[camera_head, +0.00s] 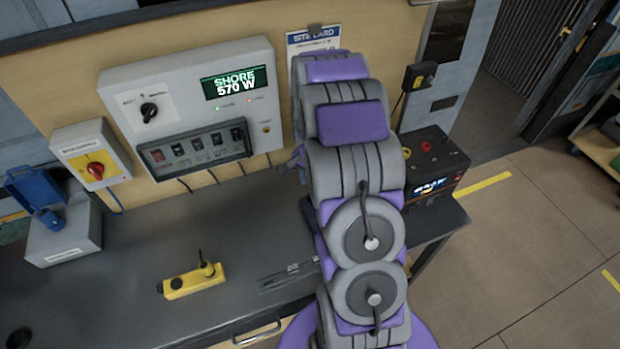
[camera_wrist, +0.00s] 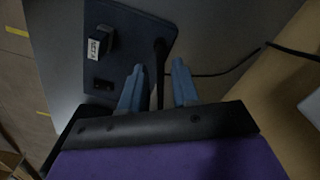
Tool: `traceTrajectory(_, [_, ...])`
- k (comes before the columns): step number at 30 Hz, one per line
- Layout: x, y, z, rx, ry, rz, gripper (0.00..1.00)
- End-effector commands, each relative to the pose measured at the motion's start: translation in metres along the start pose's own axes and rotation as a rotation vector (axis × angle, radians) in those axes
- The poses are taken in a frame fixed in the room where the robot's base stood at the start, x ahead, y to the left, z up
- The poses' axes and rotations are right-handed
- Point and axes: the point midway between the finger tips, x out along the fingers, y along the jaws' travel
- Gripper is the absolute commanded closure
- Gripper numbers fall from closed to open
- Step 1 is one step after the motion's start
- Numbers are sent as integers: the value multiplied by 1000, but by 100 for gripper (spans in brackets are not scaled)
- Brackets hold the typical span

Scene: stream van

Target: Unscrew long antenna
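In the wrist view, my gripper (camera_wrist: 159,68) points at a dark blue-grey box (camera_wrist: 125,30). Its two blue-grey fingers stand apart, with gaps on both sides of a thin black rod (camera_wrist: 160,58), which looks like the long antenna. The rod's near end is hidden behind the black gripper body. I see no finger touching it. A black block with a white label (camera_wrist: 97,44) and a small black socket (camera_wrist: 103,85) are on the same box, left of the fingers. In the head view, my arm hides the box and most of my gripper.
A dark bench (camera_head: 130,290) carries a yellow device with a short black stub (camera_head: 195,282). A grey power panel (camera_head: 185,95) reading 570 W and a red rotary switch (camera_head: 95,170) are on the wall. A black battery box (camera_head: 435,165) stands right of my arm. A thin cable (camera_wrist: 225,70) runs right of the fingers.

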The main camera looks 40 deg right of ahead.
Motion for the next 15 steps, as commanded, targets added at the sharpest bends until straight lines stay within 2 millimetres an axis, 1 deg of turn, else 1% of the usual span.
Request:
traceTrajectory(7, [0,0,0,26,1,1,70])
traceTrajectory(15, [-1,0,0,235,1,1,70])
